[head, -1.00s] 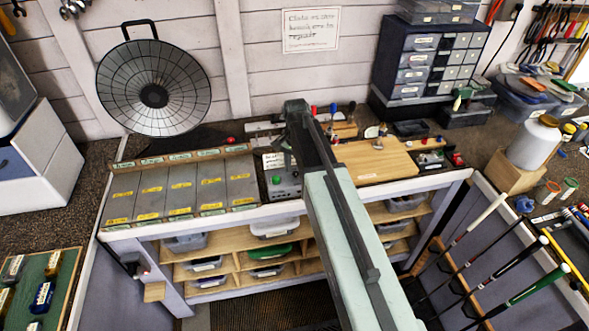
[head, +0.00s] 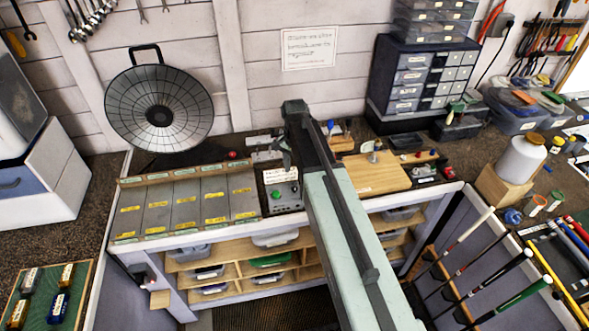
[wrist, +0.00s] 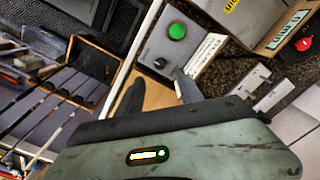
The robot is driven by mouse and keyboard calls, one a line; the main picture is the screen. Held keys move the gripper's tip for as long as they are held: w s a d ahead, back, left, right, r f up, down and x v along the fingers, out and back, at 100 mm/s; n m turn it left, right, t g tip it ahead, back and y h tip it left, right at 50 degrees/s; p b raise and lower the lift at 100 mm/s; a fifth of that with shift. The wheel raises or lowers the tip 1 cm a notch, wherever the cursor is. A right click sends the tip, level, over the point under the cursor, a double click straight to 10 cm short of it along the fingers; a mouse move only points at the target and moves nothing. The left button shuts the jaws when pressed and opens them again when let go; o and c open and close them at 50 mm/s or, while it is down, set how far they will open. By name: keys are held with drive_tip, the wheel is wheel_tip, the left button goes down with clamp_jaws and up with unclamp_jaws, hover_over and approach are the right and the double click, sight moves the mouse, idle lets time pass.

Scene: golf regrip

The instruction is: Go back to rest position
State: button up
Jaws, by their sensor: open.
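My arm (head: 340,230) reaches up the middle of the head view from the bottom edge, its far end over the workbench. My gripper (head: 286,152) hangs at that end and is small and partly hidden by my arm. In the wrist view my gripper (wrist: 160,95) shows two dark fingers standing apart with nothing held between them. Beyond the fingers is a grey control box (wrist: 163,52) with a green button. The same box (head: 284,196) stands on the bench just below my gripper in the head view.
A sloped rack with grey panels and yellow labels (head: 186,203) is left of the box. A wooden board (head: 372,174) lies right of my arm. Golf clubs (head: 478,270) stand at lower right. A white jug (head: 521,160) and a drawer cabinet (head: 425,78) are at the right.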

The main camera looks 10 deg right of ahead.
drive_tip(key=shift+f, duration=0.1)
drive_tip(key=s+f+n+b, duration=0.9)
drive_tip(key=s+f+b, duration=0.3)
drive_tip(key=s, duration=0.3)
drive_tip(key=shift+a, duration=0.2)
drive_tip(key=shift+s+f, duration=0.1)
drive_tip(key=shift+c, duration=0.8)
drive_tip(key=shift+a, duration=0.15)
